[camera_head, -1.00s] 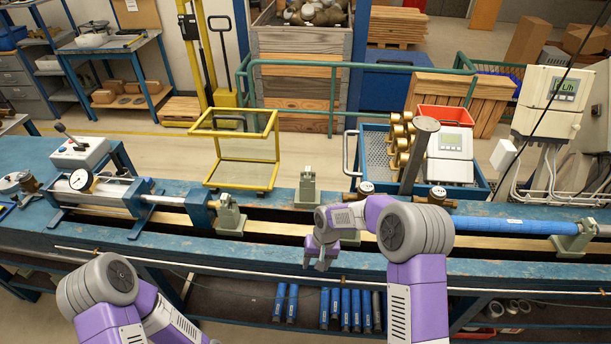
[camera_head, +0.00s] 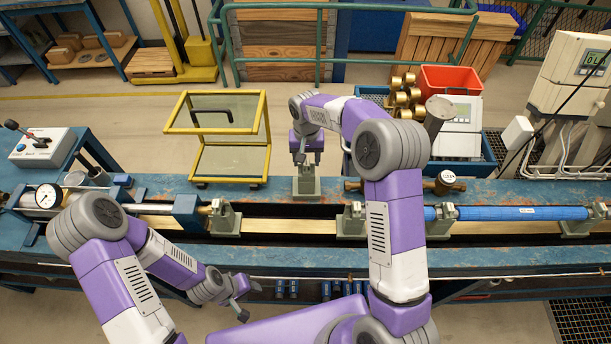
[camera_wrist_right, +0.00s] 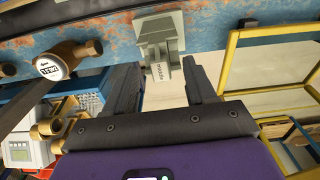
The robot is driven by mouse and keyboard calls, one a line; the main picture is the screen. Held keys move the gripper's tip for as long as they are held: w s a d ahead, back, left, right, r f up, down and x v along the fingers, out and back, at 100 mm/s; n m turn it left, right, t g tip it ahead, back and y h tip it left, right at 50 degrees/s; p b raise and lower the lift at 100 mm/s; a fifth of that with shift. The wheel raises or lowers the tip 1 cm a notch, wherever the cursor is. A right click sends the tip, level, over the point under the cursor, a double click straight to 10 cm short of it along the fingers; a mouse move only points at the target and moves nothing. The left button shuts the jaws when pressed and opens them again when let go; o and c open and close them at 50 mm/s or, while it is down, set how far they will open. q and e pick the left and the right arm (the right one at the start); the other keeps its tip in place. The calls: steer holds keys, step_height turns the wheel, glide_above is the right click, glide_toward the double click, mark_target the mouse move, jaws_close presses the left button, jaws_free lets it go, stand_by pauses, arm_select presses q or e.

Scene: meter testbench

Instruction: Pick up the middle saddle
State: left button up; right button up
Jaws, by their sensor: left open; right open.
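A grey-green saddle (camera_head: 306,184) stands upright on the back strip of the bench, between the other saddles from left to right. My right gripper (camera_head: 307,157) is open just above and behind its top in the head view. In the right wrist view the saddle (camera_wrist_right: 160,42) lies ahead, with its upright end pointing toward the gap between the open fingers (camera_wrist_right: 160,66). My left gripper (camera_head: 247,299) is open and empty, low in front of the bench.
Other saddles stand on the rail at left (camera_head: 225,220), centre (camera_head: 350,220) and right (camera_head: 447,217). A yellow frame cart (camera_head: 262,140) is close left of the right gripper. A brass meter (camera_head: 445,183) and a blue crate (camera_head: 488,160) are to the right.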

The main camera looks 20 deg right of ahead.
mark_target(306, 162)
step_height(306, 162, down, 5)
steer(key=shift+w+r+p, duration=0.1)
steer(key=shift+w+p, duration=0.05)
steer(key=shift+p, duration=0.25)
jaws_close()
steer(key=shift+w, duration=0.1)
stand_by(1.1)
